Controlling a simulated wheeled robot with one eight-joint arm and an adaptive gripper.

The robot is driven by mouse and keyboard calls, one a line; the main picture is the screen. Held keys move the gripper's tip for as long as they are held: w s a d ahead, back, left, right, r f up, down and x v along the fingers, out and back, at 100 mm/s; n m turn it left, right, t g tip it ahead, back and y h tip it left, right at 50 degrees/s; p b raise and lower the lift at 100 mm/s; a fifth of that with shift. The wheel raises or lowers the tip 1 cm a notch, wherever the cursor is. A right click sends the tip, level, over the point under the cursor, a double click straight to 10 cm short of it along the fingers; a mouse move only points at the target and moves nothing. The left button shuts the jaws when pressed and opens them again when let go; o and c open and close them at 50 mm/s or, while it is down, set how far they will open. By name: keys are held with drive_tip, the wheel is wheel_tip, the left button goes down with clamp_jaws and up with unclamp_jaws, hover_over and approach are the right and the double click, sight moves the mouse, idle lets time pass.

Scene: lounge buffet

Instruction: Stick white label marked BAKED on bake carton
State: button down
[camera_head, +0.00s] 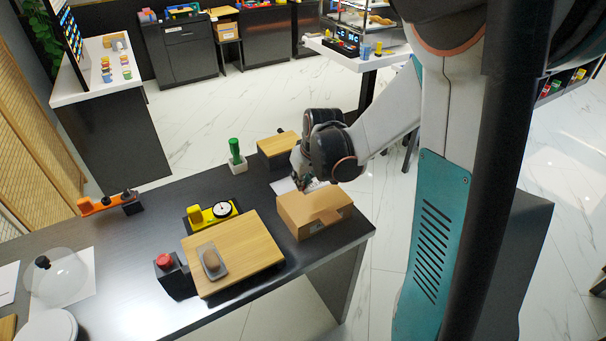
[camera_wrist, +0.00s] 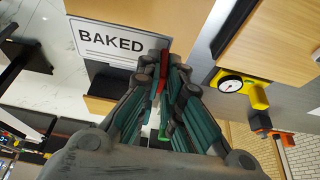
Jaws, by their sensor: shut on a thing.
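The white label (camera_wrist: 112,42) marked BAKED shows in the wrist view, its lettering readable and one edge at my fingertips. My gripper (camera_wrist: 163,66) is shut on that edge. In the wrist view the tan carton (camera_wrist: 186,22) lies behind the label; I cannot tell whether they touch. In the head view the brown bake carton (camera_head: 322,212) stands on the dark table near its right end. My gripper (camera_head: 304,184) is just behind the carton there, partly hidden by my wrist. A white flat patch (camera_head: 284,186) shows beside it.
A wooden board (camera_head: 235,252) with a small grey dish lies left of the carton. A yellow dial device (camera_head: 212,214), a red-button box (camera_head: 170,270), a green-handled tool in a white holder (camera_head: 236,158) and a wood-topped box (camera_head: 277,145) stand nearby. The table's right edge is close.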

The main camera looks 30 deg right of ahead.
drive_tip(key=shift+f, duration=0.1)
drive_tip(key=shift+f+b, duration=2.5)
drive_tip(key=shift+f, duration=0.35)
drive_tip(key=shift+f+b, duration=0.65)
drive_tip(key=shift+b, duration=0.05)
idle(0.5)
drive_tip(key=c, duration=1.7)
unclamp_jaws()
drive_tip(key=shift+r+p, duration=2.3)
drive_tip(key=shift+r, duration=0.8)
